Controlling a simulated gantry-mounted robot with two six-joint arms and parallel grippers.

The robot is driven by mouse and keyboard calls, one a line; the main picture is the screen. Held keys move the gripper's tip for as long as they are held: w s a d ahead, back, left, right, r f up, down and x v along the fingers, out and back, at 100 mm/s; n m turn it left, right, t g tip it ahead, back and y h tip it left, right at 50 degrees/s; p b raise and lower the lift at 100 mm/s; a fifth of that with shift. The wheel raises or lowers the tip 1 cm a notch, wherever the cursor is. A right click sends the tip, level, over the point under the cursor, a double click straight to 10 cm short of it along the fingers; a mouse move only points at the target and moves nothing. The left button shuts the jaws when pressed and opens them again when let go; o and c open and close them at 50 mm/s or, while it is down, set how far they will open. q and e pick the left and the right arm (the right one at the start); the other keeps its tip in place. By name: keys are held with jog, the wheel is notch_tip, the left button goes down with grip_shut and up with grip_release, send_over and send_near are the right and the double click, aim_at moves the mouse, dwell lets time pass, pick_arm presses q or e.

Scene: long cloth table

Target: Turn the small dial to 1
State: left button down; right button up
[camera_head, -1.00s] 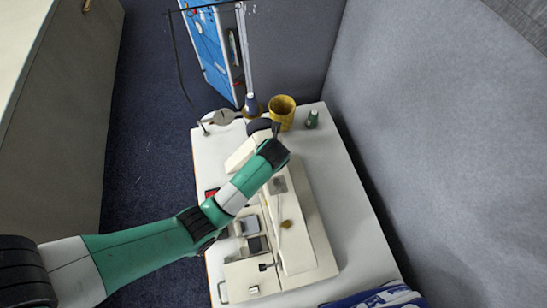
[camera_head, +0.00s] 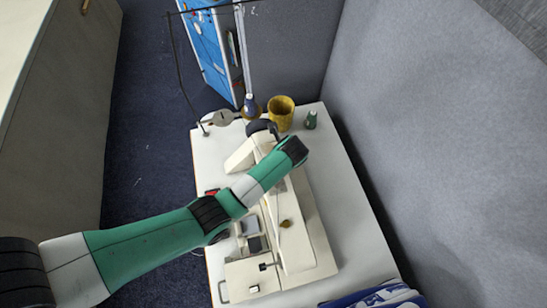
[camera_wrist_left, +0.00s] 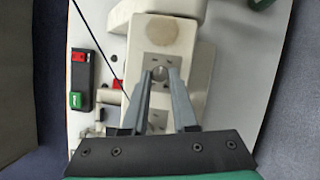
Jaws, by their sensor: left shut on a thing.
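The beige sewing machine (camera_head: 312,235) stands on the white table. In the head view, my left wrist covers this part of the machine, so the dial and fingertips are hidden there. The number the dial points to is too small to read. My right gripper is in neither view.
A yellow cup (camera_head: 281,112), a green spool (camera_head: 311,120) and a lamp base (camera_head: 250,107) stand at the table's far end. A red and green switch box (camera_wrist_left: 80,82) lies beside the machine. Blue patterned cloth (camera_head: 375,297) lies at the near right. A grey partition rises on the right.

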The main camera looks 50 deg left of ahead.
pick_arm(q)
jog(key=n, duration=0.1)
jog(key=n+g+b, duration=0.1)
jog(key=n+b, duration=0.1)
jog(key=shift+w+f+n, duration=0.15)
jog(key=shift+w+n, duration=0.1)
jog(key=shift+n, duration=0.05)
jog(key=shift+w+n+g+b, duration=0.1)
jog(key=shift+n+g+b, duration=0.7)
jog(key=shift+n+b, duration=0.6)
jog(key=c, duration=0.7)
grip_release()
jog(key=shift+r, duration=0.25)
